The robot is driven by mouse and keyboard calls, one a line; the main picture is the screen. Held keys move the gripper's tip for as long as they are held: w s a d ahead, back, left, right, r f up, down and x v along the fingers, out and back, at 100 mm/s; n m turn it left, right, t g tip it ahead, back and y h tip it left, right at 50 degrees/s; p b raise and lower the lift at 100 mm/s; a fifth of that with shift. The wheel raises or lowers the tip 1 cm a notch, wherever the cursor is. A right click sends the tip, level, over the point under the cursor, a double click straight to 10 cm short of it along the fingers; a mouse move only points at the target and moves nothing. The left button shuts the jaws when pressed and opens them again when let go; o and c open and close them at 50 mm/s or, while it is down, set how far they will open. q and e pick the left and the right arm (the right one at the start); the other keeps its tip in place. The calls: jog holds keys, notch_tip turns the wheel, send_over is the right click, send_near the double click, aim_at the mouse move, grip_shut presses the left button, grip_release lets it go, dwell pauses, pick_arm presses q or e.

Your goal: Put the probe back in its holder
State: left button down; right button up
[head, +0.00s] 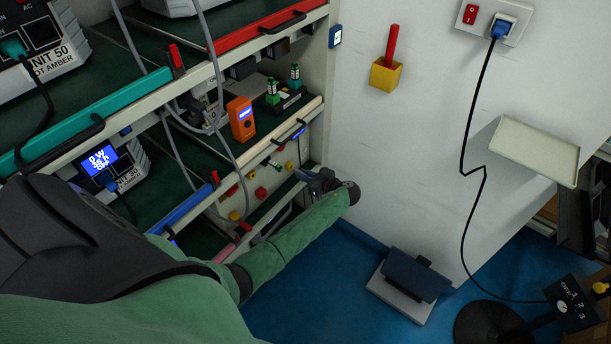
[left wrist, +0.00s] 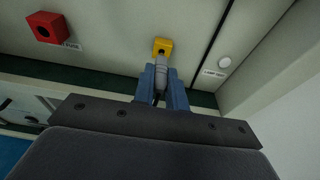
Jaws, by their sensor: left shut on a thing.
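My left gripper (head: 318,182) is at the right end of the lower rack shelf in the head view. In the left wrist view its two blue fingers (left wrist: 161,90) are shut on a slim grey probe (left wrist: 161,66). The probe's far end is at a small yellow block (left wrist: 162,46) on the pale panel; it looks lined up with it, but I cannot tell whether it is inside or just in front. In the head view the probe is hidden. A yellow wall holder (head: 385,76) has a red stick (head: 391,42) standing in it. My right gripper is not in view.
A red block (left wrist: 46,28) and a round white button (left wrist: 225,62) are on the same panel. An orange meter (head: 241,119) stands on the shelf above. Grey cables hang across the rack front. A pale wall tray (head: 535,150) is at right.

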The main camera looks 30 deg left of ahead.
pick_arm(q)
jog(key=shift+p+x, duration=0.4)
jog(key=shift+x, duration=0.4)
jog(key=c, duration=1.3)
grip_release()
jog(key=shift+r, duration=0.15)
jog(key=shift+c, duration=0.2)
